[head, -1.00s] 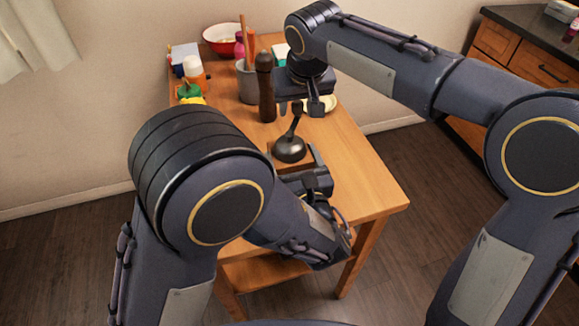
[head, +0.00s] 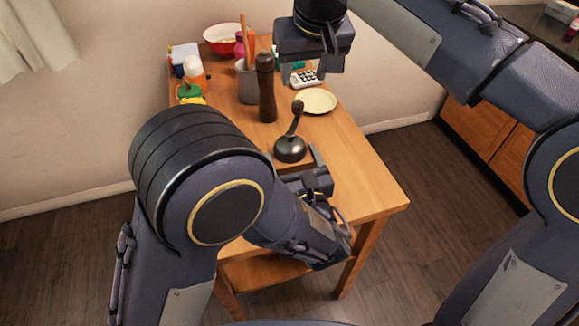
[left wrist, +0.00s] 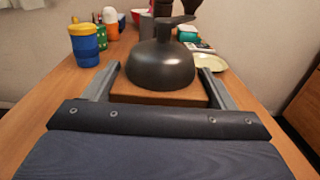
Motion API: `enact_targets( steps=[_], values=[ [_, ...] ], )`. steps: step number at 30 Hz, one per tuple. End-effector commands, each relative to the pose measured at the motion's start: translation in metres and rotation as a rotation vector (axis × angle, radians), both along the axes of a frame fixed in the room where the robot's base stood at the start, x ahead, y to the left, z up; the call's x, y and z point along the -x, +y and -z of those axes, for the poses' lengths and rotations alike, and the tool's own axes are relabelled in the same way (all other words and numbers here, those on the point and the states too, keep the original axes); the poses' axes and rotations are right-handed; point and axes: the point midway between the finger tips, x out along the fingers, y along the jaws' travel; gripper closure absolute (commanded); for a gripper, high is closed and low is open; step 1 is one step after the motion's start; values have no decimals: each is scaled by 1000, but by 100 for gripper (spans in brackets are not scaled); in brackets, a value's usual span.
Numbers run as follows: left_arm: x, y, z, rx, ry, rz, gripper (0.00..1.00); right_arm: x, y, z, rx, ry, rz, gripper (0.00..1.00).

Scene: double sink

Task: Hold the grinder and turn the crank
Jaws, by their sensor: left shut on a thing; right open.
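The grinder has a dark metal dome (head: 289,149) on a wooden base, and it stands on the table in front of me. The base (left wrist: 160,96) shows in the left wrist view between the fingers of my left gripper (left wrist: 158,85), which is shut on it from the near side. The crank (head: 297,118) rises from the dome to a dark knob at its top, pointing up and slightly right. My right gripper (head: 312,70) is open and empty, above and behind the knob, apart from it. My left arm hides part of the near table.
A tall dark pepper mill (head: 266,90) stands just behind the grinder, near a grey utensil pot (head: 247,85). A cream plate (head: 316,101) and a white-keyed calculator (head: 306,78) lie behind right. A red bowl (head: 222,38) and bottles stand farther back.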

Motion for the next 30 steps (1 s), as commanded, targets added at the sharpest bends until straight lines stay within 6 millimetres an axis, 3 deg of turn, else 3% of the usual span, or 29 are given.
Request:
enact_targets(
  steps=[11,12,16,25,30],
  values=[
    [0,0,0,1,-1,1,47,3,-1,-8,0,0,-1,51],
    [0,0,0,1,-1,1,18,3,-1,-8,0,0,-1,51],
    [0,0,0,1,-1,0,1,3,-1,-8,0,0,-1,51],
    [3,-1,0,0,0,1,0,3,-1,-8,0,0,0,51],
    [26,-9,0,0,0,5,0,3,-1,-8,0,0,0,51]
  ],
)
